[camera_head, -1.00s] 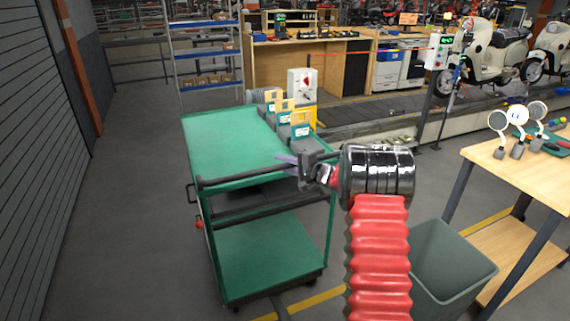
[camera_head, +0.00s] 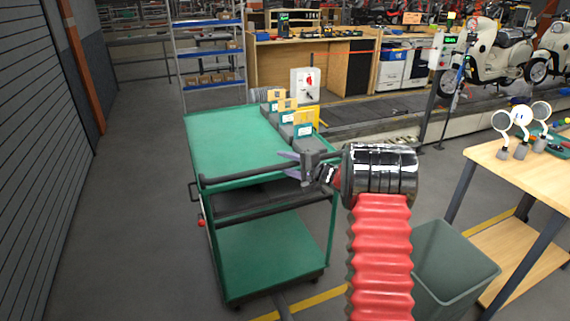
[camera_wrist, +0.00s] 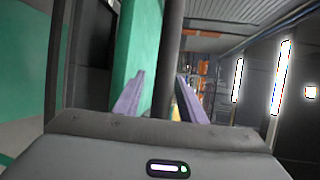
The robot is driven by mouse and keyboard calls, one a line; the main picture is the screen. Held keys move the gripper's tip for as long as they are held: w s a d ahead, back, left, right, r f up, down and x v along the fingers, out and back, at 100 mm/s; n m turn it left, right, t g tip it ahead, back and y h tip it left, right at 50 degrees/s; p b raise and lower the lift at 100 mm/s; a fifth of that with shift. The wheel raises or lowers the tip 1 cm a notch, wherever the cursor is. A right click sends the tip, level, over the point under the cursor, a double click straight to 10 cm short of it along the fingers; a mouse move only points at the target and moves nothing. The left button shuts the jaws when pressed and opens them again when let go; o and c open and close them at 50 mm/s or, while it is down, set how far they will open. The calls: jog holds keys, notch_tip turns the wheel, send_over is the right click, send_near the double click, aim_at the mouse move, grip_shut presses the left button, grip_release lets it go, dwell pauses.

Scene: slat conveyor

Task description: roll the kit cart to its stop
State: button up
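The kit cart (camera_head: 225,150) is green, with a top deck, a lower shelf (camera_head: 265,255) and a dark handle bar (camera_head: 245,178) along its near side. My gripper (camera_head: 287,165) is at the right part of that bar, with its purple fingers apart. In the wrist view the fingers (camera_wrist: 160,85) stand on either side of the dark bar (camera_wrist: 172,50), with gaps showing; I cannot tell whether either touches it. I cannot make out the cart's stop.
A grey-green waste bin (camera_head: 450,265) and a wooden table (camera_head: 500,185) stand on the right. The slat conveyor (camera_head: 380,120) with scooters runs behind. A blue-shelved rack (camera_head: 210,85) is beyond the cart. Floor left of the cart is clear.

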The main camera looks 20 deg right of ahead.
jog(key=v, duration=1.3)
jog(key=shift+s, duration=0.25)
jog(key=shift+d, duration=0.2)
